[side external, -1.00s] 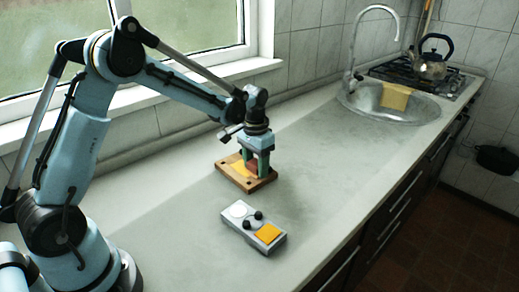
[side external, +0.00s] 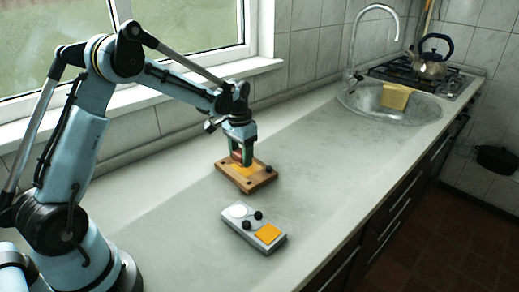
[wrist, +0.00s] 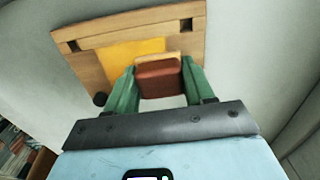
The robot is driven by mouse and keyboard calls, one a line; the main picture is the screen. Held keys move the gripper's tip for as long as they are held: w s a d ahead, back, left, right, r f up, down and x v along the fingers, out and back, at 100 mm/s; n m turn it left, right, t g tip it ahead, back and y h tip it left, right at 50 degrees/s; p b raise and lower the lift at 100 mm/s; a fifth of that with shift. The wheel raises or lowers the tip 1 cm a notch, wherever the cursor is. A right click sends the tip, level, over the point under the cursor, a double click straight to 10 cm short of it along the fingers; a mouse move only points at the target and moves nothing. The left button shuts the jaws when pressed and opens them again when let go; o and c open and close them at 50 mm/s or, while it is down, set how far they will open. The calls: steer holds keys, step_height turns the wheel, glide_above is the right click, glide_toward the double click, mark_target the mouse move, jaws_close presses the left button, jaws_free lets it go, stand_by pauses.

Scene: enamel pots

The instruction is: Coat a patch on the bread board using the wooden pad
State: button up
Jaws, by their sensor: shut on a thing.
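The wooden bread board (side external: 262,183) lies on the counter below my gripper (side external: 241,161). A yellow patch (side external: 243,172) covers part of its top; the patch also shows in the wrist view (wrist: 122,57). In the wrist view, my gripper's green fingers (wrist: 158,85) are shut on the wooden pad (wrist: 160,84), a reddish-brown block with a lighter wood strip. The pad is over the yellow area, towards the board's far side in the side view. Its underside is hidden, so I cannot tell whether it touches the board.
A small dark knob (side external: 268,168) sits at the board's right corner. The counter to the right is clear up to the sink (side external: 395,108).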

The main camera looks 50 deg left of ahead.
steer(key=shift+a, duration=0.65)
steer(key=shift+r, duration=0.15)
steer(key=shift+r, duration=2.95)
steer(key=shift+r, duration=1.5)
